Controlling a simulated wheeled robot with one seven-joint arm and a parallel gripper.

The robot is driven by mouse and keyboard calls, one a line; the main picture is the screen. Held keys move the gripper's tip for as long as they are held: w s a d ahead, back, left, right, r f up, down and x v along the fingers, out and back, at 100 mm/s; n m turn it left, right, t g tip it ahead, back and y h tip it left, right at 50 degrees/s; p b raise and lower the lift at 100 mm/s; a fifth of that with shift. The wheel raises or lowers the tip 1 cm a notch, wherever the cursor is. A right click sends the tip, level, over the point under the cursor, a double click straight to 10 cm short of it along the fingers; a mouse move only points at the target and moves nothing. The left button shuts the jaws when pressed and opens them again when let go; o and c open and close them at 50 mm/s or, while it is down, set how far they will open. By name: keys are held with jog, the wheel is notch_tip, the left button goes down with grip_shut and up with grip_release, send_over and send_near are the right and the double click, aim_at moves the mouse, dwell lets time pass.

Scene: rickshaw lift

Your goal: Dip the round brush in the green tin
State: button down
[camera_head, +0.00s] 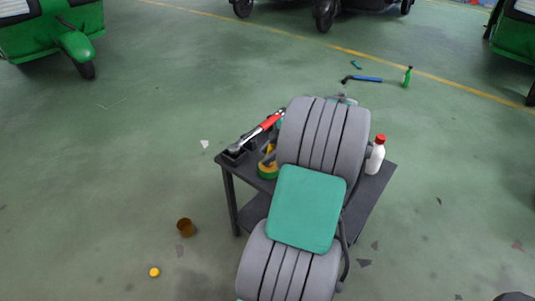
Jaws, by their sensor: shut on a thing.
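My arm, with grey ribbed links and a green panel, covers the middle and right of a dark table (231,190). My gripper is hidden behind the arm, so I cannot see its fingers or what is between them. I cannot make out the round brush. A green and yellow round object (267,171) stands on the table just left of my arm, partly covered by it. It may be the green tin, but I cannot tell.
A red-handled tool (267,124) lies by a dark tray (234,156) at the table's left. A white bottle with a red cap (376,158) stands right. A brown cup (186,228), yellow disc (154,272), blue tool (367,79) and green bottle (407,77) are on the floor.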

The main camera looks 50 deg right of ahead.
jog(key=shift+r+p, duration=2.1)
jog(key=shift+r, duration=1.35)
